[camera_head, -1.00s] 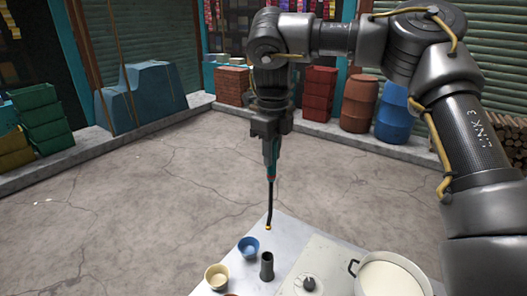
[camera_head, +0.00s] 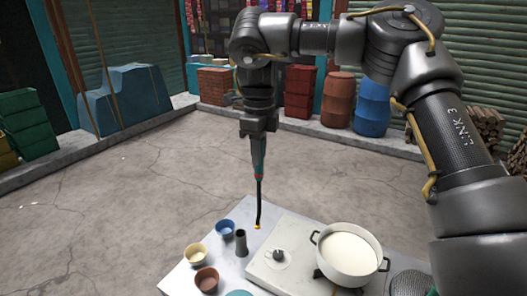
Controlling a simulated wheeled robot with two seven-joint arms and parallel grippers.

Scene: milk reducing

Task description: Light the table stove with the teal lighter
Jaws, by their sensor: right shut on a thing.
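The teal lighter (camera_head: 258,158) hangs tip down in my right gripper (camera_head: 257,135), which is shut on its handle. Its long dark neck ends in a yellow tip (camera_head: 257,227), seen above or just over the table, left of the stove. The table stove (camera_head: 268,272) is a pale box with a round knob (camera_head: 278,254) on its top at the left. A white pot (camera_head: 349,254) of milk sits on the stove's right part and hides most of the burner. I cannot see a flame. My left gripper is not in view.
On the table (camera_head: 183,277) left of the stove stand a dark cylinder (camera_head: 241,243), a blue cup (camera_head: 225,229), a cream cup (camera_head: 196,253) and a brown cup (camera_head: 207,280). A dark round object (camera_head: 411,284) lies right of the pot. The floor beyond is clear.

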